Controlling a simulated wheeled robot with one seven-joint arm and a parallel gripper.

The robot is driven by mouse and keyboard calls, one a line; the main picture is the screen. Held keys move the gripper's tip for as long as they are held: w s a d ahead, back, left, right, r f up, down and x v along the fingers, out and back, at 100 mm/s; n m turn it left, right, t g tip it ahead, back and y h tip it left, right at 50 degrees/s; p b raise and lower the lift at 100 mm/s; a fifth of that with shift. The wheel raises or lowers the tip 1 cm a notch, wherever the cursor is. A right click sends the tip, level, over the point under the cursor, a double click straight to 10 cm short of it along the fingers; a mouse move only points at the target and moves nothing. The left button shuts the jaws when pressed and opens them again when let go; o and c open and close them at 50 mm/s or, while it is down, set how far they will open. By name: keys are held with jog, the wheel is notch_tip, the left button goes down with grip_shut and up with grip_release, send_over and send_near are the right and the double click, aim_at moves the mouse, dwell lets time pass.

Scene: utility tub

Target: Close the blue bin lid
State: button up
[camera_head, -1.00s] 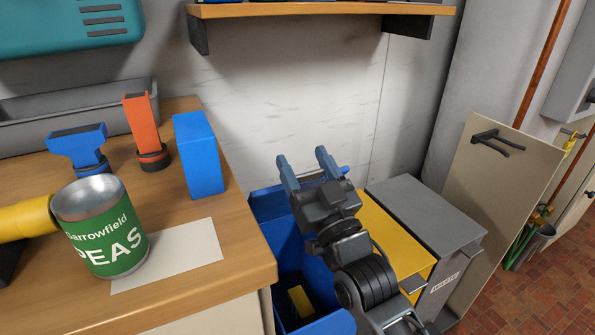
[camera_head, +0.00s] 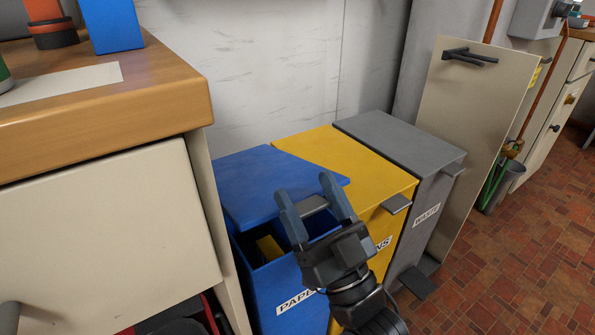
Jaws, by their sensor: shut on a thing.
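The blue bin (camera_head: 272,282) stands beside the counter, with a partly hidden "PAPER" label on its front. Its blue lid (camera_head: 262,178) is tilted partway down over the opening, with a gap left at the front. Through the gap, a yellow object (camera_head: 268,247) shows inside the bin. My gripper (camera_head: 305,192) is at the lid's front edge, its two fingers on either side of a grey tab (camera_head: 313,205), shut on it. My gripper hides part of the bin's front rim.
A yellow bin (camera_head: 350,165) and a grey "WASTE" bin (camera_head: 400,145) stand closed to the right. The wooden counter (camera_head: 150,85) and its cabinet (camera_head: 110,225) border the left. A tall beige panel (camera_head: 475,130) stands right of the bins. Tiled floor (camera_head: 510,260) is clear at right.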

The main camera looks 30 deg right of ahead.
jog(key=f+b, duration=0.1)
jog(key=f, duration=0.2)
jog(key=s+f+b, duration=0.1)
jog(key=f, duration=0.2)
jog(key=f+b, duration=0.1)
jog(key=f, duration=0.2)
jog(key=shift+s, duration=0.3)
jog(key=shift+f+b, duration=0.4)
jog(key=shift+f, duration=0.5)
jog(key=o, duration=1.2)
jog(key=shift+o, duration=1.2)
jog(key=shift+s, duration=0.1)
jog(key=p+v, duration=0.1)
jog(key=v, duration=0.6)
jog(key=shift+s+f, duration=0.15)
jog(key=shift+s, duration=0.1)
